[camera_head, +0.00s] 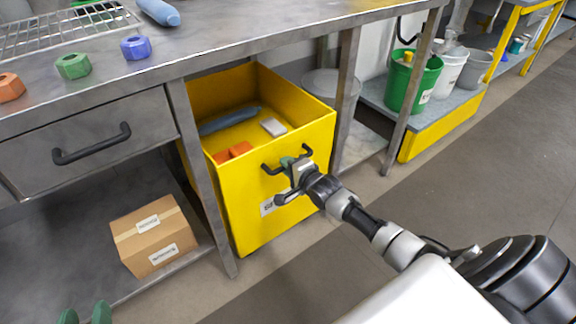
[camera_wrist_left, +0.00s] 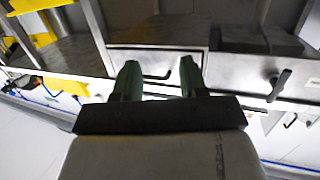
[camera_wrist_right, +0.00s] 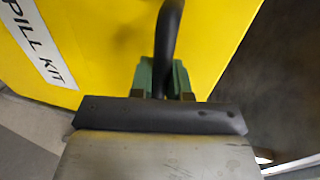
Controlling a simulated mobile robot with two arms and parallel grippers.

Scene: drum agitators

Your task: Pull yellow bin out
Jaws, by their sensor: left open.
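The yellow bin (camera_head: 240,190) stands under the metal workbench, its open top and front face showing. It holds a blue roll, orange pieces and a white item. My right gripper (camera_head: 292,163) is at the black handle (camera_head: 306,150) on the bin's front. In the right wrist view the handle (camera_wrist_right: 167,40) passes between the green fingers (camera_wrist_right: 162,80), which are shut around it. A "SPILL KIT" label (camera_wrist_right: 38,38) shows on the bin there. My left gripper (camera_head: 85,314) is open and empty, low at the bottom left, away from the bin.
A bench leg (camera_head: 207,180) is close by the bin's left side, another (camera_head: 346,90) by its right. A cardboard box (camera_head: 152,236) sits on the lower shelf. A green bucket (camera_head: 414,82) stands at the right. Grey floor (camera_head: 470,150) is clear in front.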

